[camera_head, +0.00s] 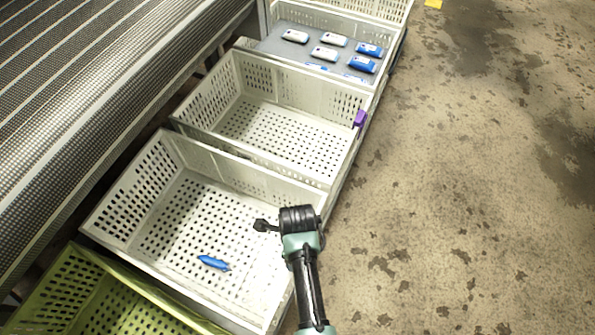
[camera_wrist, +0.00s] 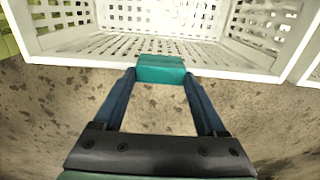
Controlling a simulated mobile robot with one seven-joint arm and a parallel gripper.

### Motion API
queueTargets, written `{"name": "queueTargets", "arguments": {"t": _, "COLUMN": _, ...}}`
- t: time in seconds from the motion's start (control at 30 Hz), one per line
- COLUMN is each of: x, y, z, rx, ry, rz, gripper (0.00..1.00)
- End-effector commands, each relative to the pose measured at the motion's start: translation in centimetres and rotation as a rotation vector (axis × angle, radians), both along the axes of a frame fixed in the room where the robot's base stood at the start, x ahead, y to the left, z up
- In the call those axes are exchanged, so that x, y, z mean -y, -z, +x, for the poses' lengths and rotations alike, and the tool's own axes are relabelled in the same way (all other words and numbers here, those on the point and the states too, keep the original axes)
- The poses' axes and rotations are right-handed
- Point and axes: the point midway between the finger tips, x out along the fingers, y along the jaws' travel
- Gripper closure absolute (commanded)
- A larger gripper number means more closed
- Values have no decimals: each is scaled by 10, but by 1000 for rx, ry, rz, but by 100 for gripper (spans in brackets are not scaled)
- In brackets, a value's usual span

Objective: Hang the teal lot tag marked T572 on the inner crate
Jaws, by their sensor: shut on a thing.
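My gripper (camera_wrist: 160,73) is shut on a teal tag (camera_wrist: 160,68), held between both fingertips in the wrist view. No marking can be read on it. The tag overlaps the near rim of a white perforated crate (camera_wrist: 75,58) in the picture; I cannot tell whether it touches. In the head view my gripper (camera_head: 262,225) is over the right side of the nearer white crate (camera_head: 110,225), and the tag cannot be made out. A second white crate (camera_head: 200,88) stands beyond, with a purple tag (camera_head: 360,118) on its right rim. Which crate is the inner one is unclear.
A blue object (camera_head: 213,263) lies in the nearer white crate. A green crate (camera_head: 50,285) is at the lower left. A farther crate holds several white and blue packs (camera_head: 330,54). A dark mesh conveyor (camera_head: 90,90) runs along the left. The floor at right is clear.

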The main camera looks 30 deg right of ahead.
Motion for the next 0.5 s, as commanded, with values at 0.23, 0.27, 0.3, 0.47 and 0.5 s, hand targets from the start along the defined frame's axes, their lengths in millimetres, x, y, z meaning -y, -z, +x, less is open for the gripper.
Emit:
{"name": "queueTargets", "arguments": {"t": 0.23, "x": 0, "y": 6, "z": 0, "rx": -1, "ry": 0, "rz": 1, "gripper": 79}}
{"name": "queueTargets", "arguments": {"t": 0.27, "x": 0, "y": 6, "z": 0, "rx": -1, "ry": 0, "rz": 1, "gripper": 79}}
{"name": "queueTargets", "arguments": {"t": 0.3, "x": 0, "y": 5, "z": 0, "rx": 0, "ry": 0, "rz": 0, "gripper": 79}}
{"name": "queueTargets", "arguments": {"t": 0.47, "x": 0, "y": 5, "z": 0, "rx": 0, "ry": 0, "rz": 0, "gripper": 79}}
{"name": "queueTargets", "arguments": {"t": 0.5, "x": 0, "y": 5, "z": 0, "rx": 0, "ry": 0, "rz": 0, "gripper": 19}}
